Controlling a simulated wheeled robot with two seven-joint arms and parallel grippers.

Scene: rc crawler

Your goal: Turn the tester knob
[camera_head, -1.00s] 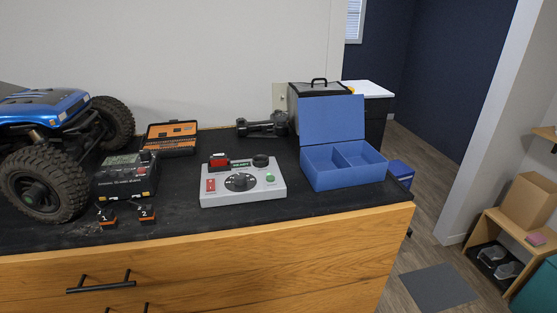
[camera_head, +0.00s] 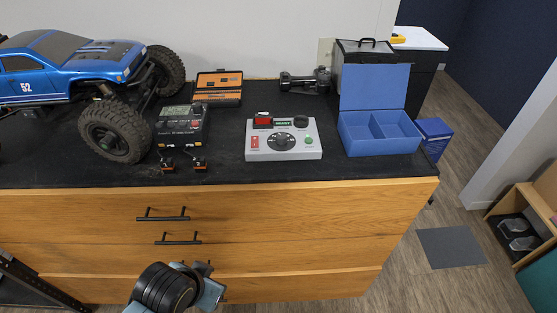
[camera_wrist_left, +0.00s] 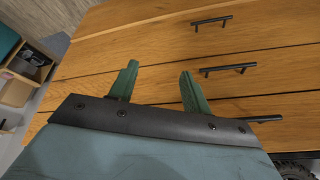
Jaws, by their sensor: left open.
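The tester (camera_head: 259,152) is a light grey box on the black bench top, right of the middle in the head view. Its round black knob (camera_head: 281,142) sits at the centre of its face, between a red switch (camera_head: 255,142) and a green button (camera_head: 308,141). My left gripper (camera_wrist_left: 158,80) shows in the left wrist view with two green fingers apart and nothing between them, in front of the wooden drawers. In the head view part of my arm (camera_head: 165,291) is low in front of the cabinet, well below the tester. My right gripper is not seen.
A blue crawler (camera_head: 75,55) stands at the left. A black charger (camera_head: 181,125), an orange tool case (camera_head: 218,88) and an open blue box (camera_head: 378,146) surround the tester. Drawer handles (camera_head: 163,214) stick out from the cabinet front. Bench top before the tester is clear.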

